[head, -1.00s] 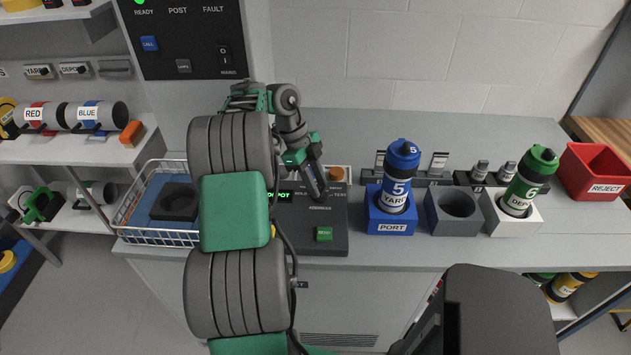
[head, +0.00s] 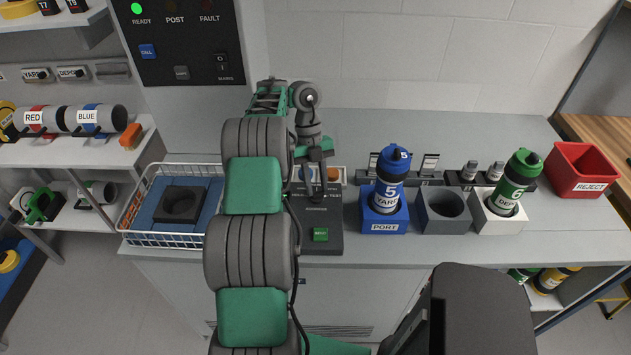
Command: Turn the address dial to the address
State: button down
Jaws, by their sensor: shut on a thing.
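The dark console (head: 325,222) sits on the bench, with a green SEND button (head: 320,234) at its front. My gripper (head: 318,192) points down onto the console just behind the ADDRESS label. It is shut on what appears to be the address dial, which the fingers hide. My arm covers the left part of the console and its display, so the address shown there cannot be read.
Right of the console are a blue PORT block (head: 384,227) with a blue-capped canister (head: 389,180), an empty grey block (head: 443,222), a green canister (head: 517,182) and a red REJECT bin (head: 585,170). A wire basket (head: 135,235) lies left.

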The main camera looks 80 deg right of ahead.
jog(key=shift+a+f, duration=0.1)
dwell(0.3)
jog(key=c, duration=1.1)
grip_release()
